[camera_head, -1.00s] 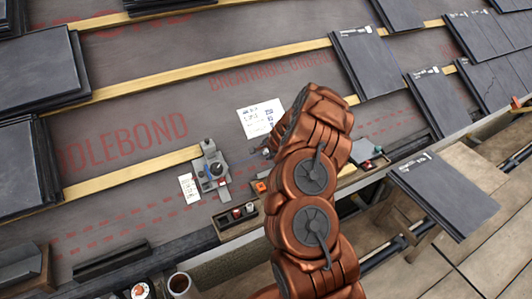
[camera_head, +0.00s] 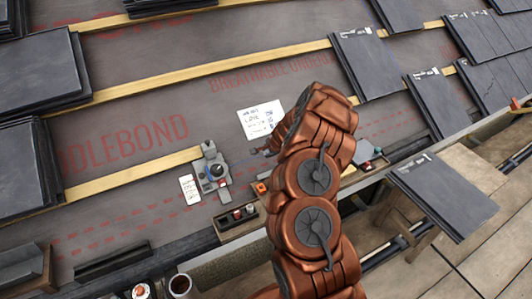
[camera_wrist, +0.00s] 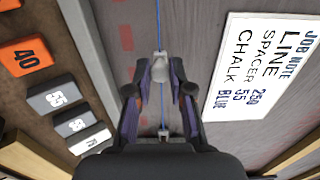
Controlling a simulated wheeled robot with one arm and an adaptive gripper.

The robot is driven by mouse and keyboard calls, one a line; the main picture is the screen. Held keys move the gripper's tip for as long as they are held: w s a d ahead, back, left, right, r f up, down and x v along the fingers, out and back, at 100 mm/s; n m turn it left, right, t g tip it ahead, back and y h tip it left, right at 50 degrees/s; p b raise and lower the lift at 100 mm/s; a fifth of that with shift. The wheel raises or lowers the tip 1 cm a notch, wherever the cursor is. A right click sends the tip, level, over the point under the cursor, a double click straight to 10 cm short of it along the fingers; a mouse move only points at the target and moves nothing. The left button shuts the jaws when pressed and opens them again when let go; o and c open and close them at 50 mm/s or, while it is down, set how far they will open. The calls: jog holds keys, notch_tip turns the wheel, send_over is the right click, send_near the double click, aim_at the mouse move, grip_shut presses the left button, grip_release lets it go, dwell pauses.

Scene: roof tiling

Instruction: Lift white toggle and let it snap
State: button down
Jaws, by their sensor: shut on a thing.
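In the wrist view the white toggle (camera_wrist: 160,66) is a small pale piece on a thin blue line (camera_wrist: 161,105) that runs up the picture over the grey membrane. My gripper (camera_wrist: 159,76) has its two dark, purple-sided fingers on either side of the toggle and is shut on it. The exact contact is hard to see. A small pale fitting (camera_wrist: 164,134) sits on the same line nearer the palm. In the head view my copper arm hides most of the gripper and the toggle.
A job note (camera_wrist: 262,70) lies right of the gripper. On the left a wooden tray holds spacer blocks, including an orange one marked 40 (camera_wrist: 25,56). In the head view a grey device (camera_head: 212,172) stands at a batten's end; slate stacks (camera_head: 38,72) lie around.

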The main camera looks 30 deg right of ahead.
jog(key=shift+p+v, duration=0.85)
jog(key=shift+v, duration=0.6)
jog(key=c, duration=1)
grip_release()
jog(key=shift+o, duration=0.2)
jog(key=p+v, duration=0.3)
jog(key=v, duration=0.3)
jog(key=shift+p, duration=0.35)
